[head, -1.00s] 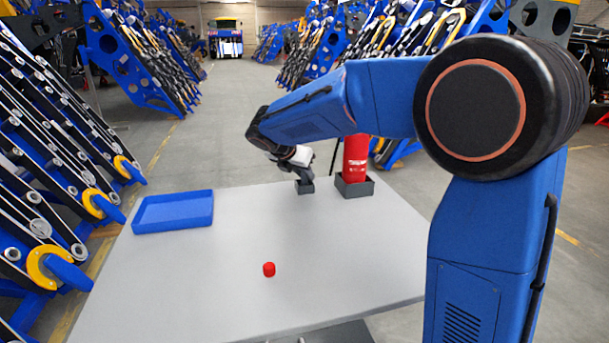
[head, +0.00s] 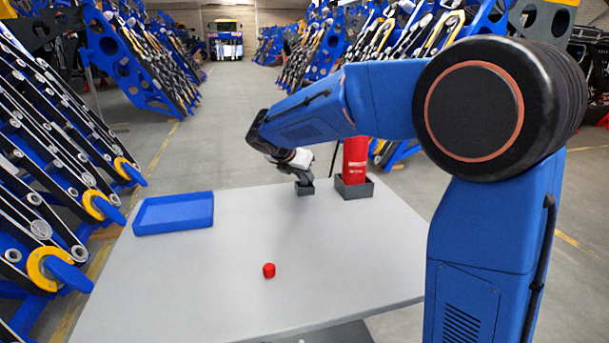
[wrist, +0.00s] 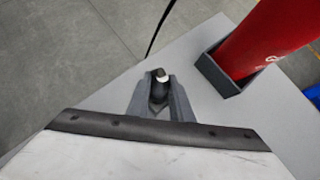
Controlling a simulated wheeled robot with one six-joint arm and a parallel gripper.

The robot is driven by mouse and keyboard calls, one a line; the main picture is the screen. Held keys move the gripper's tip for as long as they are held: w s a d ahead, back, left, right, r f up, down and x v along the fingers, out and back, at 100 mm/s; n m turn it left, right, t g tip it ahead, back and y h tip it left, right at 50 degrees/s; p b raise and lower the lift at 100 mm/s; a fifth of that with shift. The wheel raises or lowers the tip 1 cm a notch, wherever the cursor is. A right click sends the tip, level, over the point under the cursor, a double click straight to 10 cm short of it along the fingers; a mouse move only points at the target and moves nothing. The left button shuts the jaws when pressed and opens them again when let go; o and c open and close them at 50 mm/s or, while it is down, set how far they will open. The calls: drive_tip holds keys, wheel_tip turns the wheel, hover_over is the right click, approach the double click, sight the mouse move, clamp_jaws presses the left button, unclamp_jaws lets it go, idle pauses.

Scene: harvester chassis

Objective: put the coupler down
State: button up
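The coupler (wrist: 160,77), a small dark piece with a pale band, sits between the fingertips of my gripper (wrist: 158,92) in the wrist view. The fingers lie close on both sides of it and appear shut on it. In the head view my gripper (head: 305,177) reaches down at the far side of the table, right at a small dark grey holder (head: 305,189). The coupler itself is too small and covered to make out there. I cannot tell whether its lower end touches the holder.
A red cylinder (head: 355,161) stands in a grey square holder (head: 355,188) just right of my gripper. A blue tray (head: 173,213) is at the table's left, and a small red piece (head: 269,270) lies near the front. The pale table (head: 210,275) is otherwise clear. A thin black cable (wrist: 160,28) runs beyond its edge.

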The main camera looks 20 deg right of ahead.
drive_tip(key=shift+s+f+g, duration=0.15)
drive_tip(key=shift+f+g, duration=0.15)
drive_tip(key=shift+f, duration=0.2)
drive_tip(key=v, duration=1.2)
drive_tip(key=shift+r, duration=0.3)
drive_tip(key=shift+d, duration=0.1)
drive_tip(key=shift+s, duration=0.1)
